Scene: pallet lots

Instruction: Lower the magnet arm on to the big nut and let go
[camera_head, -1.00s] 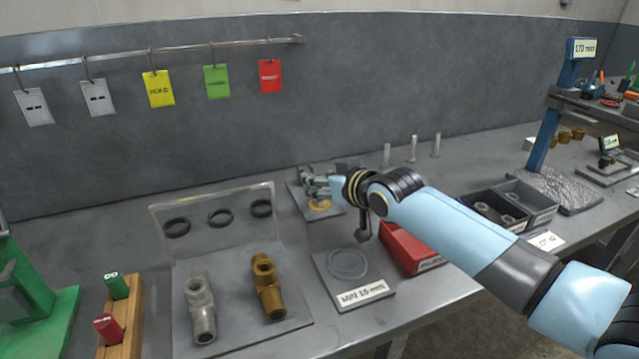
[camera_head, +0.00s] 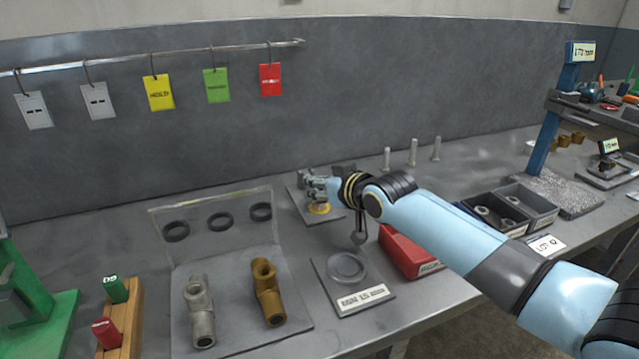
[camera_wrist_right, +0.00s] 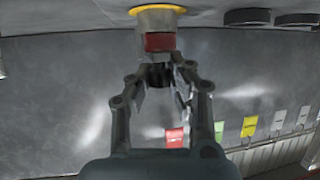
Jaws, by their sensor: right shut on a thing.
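My right gripper (camera_head: 312,186) is at the back of the bench, above a grey plate (camera_head: 299,208) with a yellow ring (camera_head: 319,209). In the right wrist view the right gripper (camera_wrist_right: 160,80) is closed around a dark part just below a red band (camera_wrist_right: 160,42). A grey piece between the band and the yellow ring (camera_wrist_right: 158,10) lines up with them; this looks like the magnet arm, but its full shape is hidden by the gripper. I cannot make out the big nut clearly, nor whether the piece touches it. My left gripper is not in view.
A grey plate with a round disc (camera_head: 346,268) and a red box (camera_head: 405,250) lie nearer. A panel with a silver fitting (camera_head: 199,312) and a brass fitting (camera_head: 268,292) lies front left.

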